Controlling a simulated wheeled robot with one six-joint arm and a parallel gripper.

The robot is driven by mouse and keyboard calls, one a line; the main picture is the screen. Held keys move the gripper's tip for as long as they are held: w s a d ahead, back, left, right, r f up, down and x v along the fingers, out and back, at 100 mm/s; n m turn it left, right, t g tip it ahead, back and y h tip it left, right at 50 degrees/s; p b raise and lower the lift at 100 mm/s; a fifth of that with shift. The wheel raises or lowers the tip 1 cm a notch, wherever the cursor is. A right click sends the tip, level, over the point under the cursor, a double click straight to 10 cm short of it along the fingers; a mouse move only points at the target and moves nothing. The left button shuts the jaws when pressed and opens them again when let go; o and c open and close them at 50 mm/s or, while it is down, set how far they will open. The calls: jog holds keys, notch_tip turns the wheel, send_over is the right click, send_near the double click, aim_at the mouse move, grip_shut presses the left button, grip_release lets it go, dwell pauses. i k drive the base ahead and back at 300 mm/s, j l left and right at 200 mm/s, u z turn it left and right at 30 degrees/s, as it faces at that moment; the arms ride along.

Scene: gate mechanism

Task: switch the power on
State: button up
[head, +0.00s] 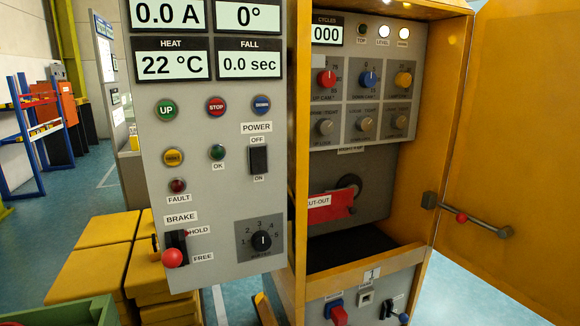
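The power switch (258,159) is a black rocker on the grey control panel (205,215) in the head view. It sits under a POWER label, with OFF above it and ON below it. I cannot tell which way the rocker is tipped. The panel's displays (171,65) read 0.0 A, 0°, 22 °C and 0.0 sec. The green OK lamp (217,152) and the red FAULT lamp (177,185) look dark. My gripper is not in view.
A brake lever with a red knob (175,257) sticks out at the panel's lower left. Beside the panel stands a yellow cabinet (299,200) with its door (530,150) open and a red CUT-OUT handle (330,206) inside. Yellow blocks (95,265) lie left of the panel.

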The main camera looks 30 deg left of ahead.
aim_at(259, 155)
jog(key=u, duration=1.45)
